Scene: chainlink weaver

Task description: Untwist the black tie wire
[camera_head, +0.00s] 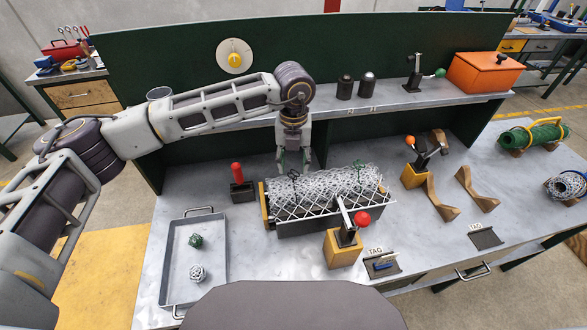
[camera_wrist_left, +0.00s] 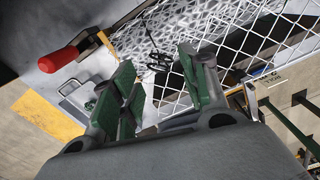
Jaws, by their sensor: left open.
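A roll of silver chain-link mesh (camera_head: 325,183) lies in a dark cradle on the workbench. A dark tie wire (camera_head: 294,177) stands up at its left part, just below my left gripper (camera_head: 293,160). In the left wrist view the black wire (camera_wrist_left: 157,60) shows as a thin twisted loop on the mesh (camera_wrist_left: 190,25), just beyond the fingertips. My left gripper (camera_wrist_left: 163,82) is open, its green-padded fingers apart with nothing between them. A second dark tie (camera_head: 361,170) sits further right on the mesh. My right gripper is not in view.
A red-handled tool (camera_head: 239,183) stands left of the cradle. A red-knobbed clamp (camera_head: 350,230) stands in front. A grey tray (camera_head: 180,265) holds a green and a silver wire ball. An orange-knobbed clamp (camera_head: 420,160) is at right. The bench between tray and clamp is clear.

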